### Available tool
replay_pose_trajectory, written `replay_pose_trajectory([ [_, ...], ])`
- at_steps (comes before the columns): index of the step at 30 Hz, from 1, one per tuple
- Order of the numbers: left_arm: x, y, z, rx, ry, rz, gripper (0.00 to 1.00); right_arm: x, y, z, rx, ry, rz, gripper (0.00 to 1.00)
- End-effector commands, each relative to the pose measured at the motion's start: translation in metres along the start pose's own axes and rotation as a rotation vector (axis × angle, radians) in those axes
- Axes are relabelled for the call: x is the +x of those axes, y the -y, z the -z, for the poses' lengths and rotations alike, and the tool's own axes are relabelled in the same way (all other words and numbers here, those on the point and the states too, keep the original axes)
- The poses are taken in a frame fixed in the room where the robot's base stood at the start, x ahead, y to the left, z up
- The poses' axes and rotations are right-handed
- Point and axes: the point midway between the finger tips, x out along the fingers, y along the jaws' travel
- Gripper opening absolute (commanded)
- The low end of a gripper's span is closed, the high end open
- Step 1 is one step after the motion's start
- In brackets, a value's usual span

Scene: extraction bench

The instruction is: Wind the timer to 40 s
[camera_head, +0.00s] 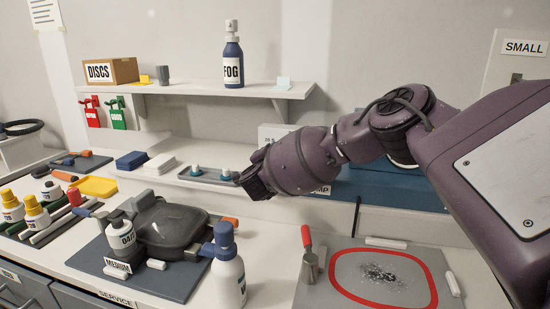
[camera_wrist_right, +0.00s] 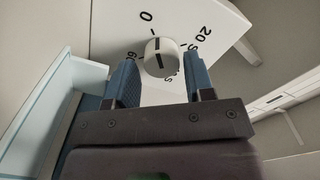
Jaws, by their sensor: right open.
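The timer's white face (camera_wrist_right: 200,25) is at the top of the right wrist view, with 0, 20 and a partly hidden 60 printed on it. Its round white knob (camera_wrist_right: 152,62) has a black line that points up, roughly toward the 0. My right gripper (camera_wrist_right: 161,78) is open, its two blue fingers on either side of the knob's lower part; I cannot tell whether they touch it. In the head view my right arm reaches in from the right, and its dark end (camera_head: 256,181) hides the fingers. I cannot make out the timer's knob there. My left gripper is out of view.
A shelf (camera_head: 190,88) holds a FOG bottle (camera_head: 233,65) and a DISCS box (camera_head: 109,71). A white pump bottle (camera_head: 228,275) and a dark case (camera_head: 172,226) stand in front. A grey mat with a red ring (camera_head: 335,285) lies at right. A pale-blue edge (camera_wrist_right: 75,75) is left of the fingers.

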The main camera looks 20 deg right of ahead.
Motion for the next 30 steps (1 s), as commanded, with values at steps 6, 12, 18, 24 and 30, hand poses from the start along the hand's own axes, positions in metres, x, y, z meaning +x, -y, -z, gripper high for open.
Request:
replay_pose_trajectory([
  [6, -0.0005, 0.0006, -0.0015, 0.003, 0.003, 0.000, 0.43, 0.0042, 0.0012, 0.0006, 0.001, 0.000, 0.001, 0.48],
  [12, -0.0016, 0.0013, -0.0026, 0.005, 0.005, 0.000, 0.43, 0.0039, 0.0013, 0.0007, 0.001, 0.000, 0.001, 0.41],
  [18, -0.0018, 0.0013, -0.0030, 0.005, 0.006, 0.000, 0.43, 0.0038, 0.0011, 0.0005, 0.001, 0.000, 0.001, 0.14],
  [24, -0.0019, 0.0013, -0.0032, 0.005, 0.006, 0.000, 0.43, 0.0037, 0.0008, 0.0002, 0.002, 0.000, 0.000, 0.14],
  [30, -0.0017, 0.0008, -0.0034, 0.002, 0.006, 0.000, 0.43, 0.0036, 0.0006, 0.0000, 0.001, 0.001, 0.000, 0.14],
])
